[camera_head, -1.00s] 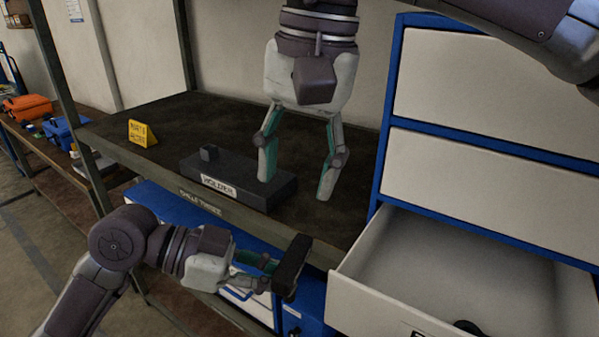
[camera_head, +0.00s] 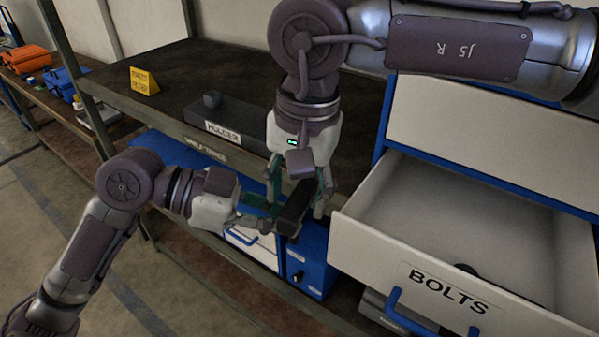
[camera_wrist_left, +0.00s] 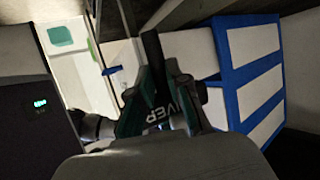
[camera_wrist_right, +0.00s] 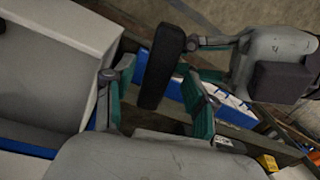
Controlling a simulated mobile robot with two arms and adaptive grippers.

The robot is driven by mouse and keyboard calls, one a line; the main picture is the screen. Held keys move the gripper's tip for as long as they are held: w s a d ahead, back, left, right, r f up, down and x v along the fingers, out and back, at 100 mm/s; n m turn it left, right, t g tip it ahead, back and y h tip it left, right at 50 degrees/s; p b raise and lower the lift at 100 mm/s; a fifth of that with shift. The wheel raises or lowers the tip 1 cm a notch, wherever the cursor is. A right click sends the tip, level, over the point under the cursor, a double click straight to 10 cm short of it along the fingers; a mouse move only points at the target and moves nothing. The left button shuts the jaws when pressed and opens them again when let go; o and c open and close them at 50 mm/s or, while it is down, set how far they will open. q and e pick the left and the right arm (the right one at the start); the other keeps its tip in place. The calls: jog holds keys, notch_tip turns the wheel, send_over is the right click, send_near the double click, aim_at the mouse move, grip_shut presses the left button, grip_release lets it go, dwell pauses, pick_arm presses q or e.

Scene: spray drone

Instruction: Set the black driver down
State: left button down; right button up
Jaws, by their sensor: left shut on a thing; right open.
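The black driver (camera_head: 294,208) is a dark elongated block, held in front of the shelf edge by my left gripper (camera_head: 266,214), which is shut on it. The left wrist view shows white lettering on the driver (camera_wrist_left: 182,106), partly hidden by the fingers. My right gripper (camera_head: 300,200) is open and points down, with its fingers on either side of the driver. The right wrist view shows the driver (camera_wrist_right: 163,62) upright between these spread fingers; I cannot tell whether they touch it. The dark holder (camera_head: 250,115), labelled HOLDER, lies on the shelf behind.
An open drawer (camera_head: 440,225) labelled BOLTS juts out at the right, close to my right gripper. A yellow sign (camera_head: 143,82) stands on the dark shelf (camera_head: 190,70). A blue cabinet (camera_head: 307,260) is below.

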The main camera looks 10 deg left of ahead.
jog(key=shift+f, duration=0.1)
grip_shut()
pick_arm(q)
jog(key=c, duration=1)
grip_release()
jog(key=shift+c, duration=0.2)
